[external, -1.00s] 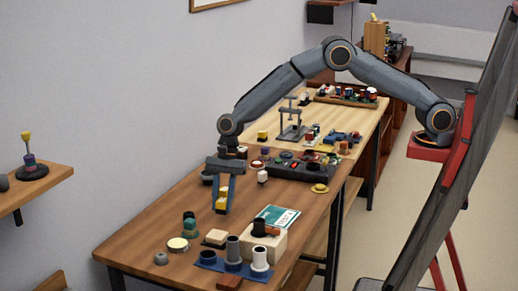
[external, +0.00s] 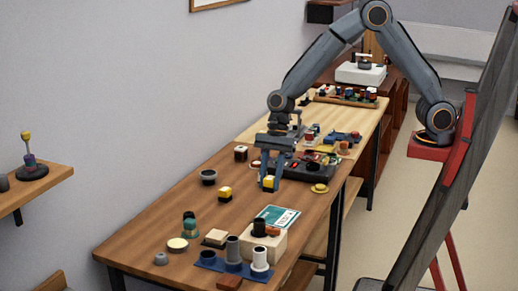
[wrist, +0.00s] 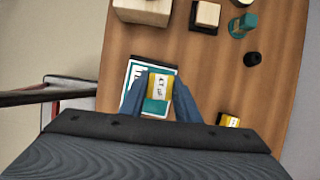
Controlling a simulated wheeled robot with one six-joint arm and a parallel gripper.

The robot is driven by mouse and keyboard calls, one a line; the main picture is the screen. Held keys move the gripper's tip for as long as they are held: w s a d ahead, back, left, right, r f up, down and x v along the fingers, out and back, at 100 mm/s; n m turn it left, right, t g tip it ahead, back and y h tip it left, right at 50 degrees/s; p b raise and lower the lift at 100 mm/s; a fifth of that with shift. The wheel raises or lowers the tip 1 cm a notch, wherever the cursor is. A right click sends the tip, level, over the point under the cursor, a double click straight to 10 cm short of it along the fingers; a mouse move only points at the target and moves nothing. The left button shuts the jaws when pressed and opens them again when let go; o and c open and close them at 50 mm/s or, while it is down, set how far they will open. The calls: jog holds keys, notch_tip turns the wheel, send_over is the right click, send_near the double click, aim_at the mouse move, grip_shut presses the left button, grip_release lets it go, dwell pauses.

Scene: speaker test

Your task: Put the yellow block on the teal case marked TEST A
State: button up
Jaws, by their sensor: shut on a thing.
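My gripper (external: 269,186) is shut on a yellow block (external: 268,182) with a white label and holds it above the table. In the wrist view the yellow block (wrist: 161,84) sits between the two blue-grey fingers (wrist: 160,98). The teal case (external: 277,217), with a white panel, lies on the table nearer the camera than my gripper, beside a cream box. In the wrist view the teal case (wrist: 135,72) shows beyond and left of the block, which hides part of it. Its lettering is too small to read surely.
Another yellow and black block (external: 225,194) stands on the table left of my gripper. The cream box (external: 268,242) bears a black cylinder. Grey and white cylinders stand on a blue mat (external: 208,259). A dark panel (external: 318,168) lies behind. Bare wood lies between the second block and the case.

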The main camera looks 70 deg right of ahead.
jog(key=shift+s+d, duration=0.4)
jog(key=shift+s, duration=0.25)
send_near(274, 220)
jog(key=x, duration=0.5)
jog(key=shift+f+p, duration=0.15)
jog(key=shift+p, duration=0.2)
jog(key=shift+f, duration=0.1)
jog(key=o, duration=1)
jog(key=shift+o, duration=0.2)
